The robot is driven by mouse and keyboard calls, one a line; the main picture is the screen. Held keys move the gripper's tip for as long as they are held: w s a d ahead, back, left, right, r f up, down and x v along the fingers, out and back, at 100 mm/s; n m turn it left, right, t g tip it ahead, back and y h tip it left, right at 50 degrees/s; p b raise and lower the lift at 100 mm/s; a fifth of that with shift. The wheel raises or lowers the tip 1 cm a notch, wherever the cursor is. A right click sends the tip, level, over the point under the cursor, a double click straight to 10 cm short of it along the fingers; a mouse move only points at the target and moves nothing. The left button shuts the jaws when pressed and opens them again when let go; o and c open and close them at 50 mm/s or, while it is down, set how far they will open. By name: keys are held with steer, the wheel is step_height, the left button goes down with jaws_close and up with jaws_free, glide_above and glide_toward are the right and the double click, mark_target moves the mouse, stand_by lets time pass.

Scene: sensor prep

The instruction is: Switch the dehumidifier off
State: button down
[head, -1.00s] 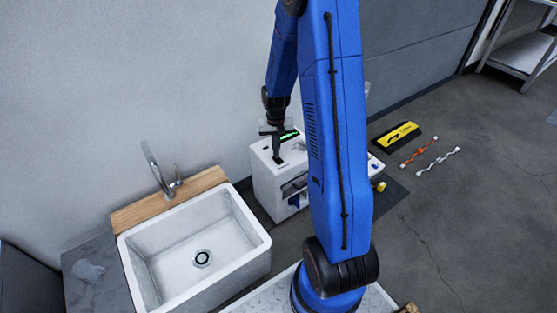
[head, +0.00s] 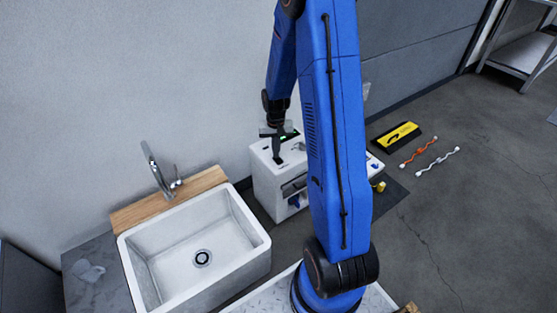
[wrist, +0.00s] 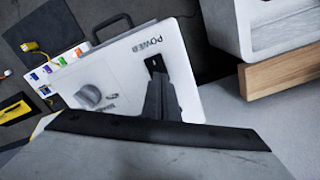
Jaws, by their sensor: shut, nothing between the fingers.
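The dehumidifier appears to be the white box (head: 265,188) by the wall, right of the sink. In the wrist view its white top panel (wrist: 120,72) carries the word POWER, a dark rocker switch (wrist: 154,63) beside it and a grey round knob (wrist: 89,97). My gripper (head: 277,160) is shut and empty, pointing down at the panel. In the wrist view the fingertips (wrist: 157,76) are right at the switch and cover part of it. I cannot tell whether they touch it, or which way the switch is set.
The sink (head: 262,242) with its tap (head: 165,178) stands to the left. A yellow-black case (head: 397,136) and orange and white cables lie on the open floor.

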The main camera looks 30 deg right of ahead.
steer(key=shift+f, duration=0.2)
steer(key=shift+r, duration=3.5)
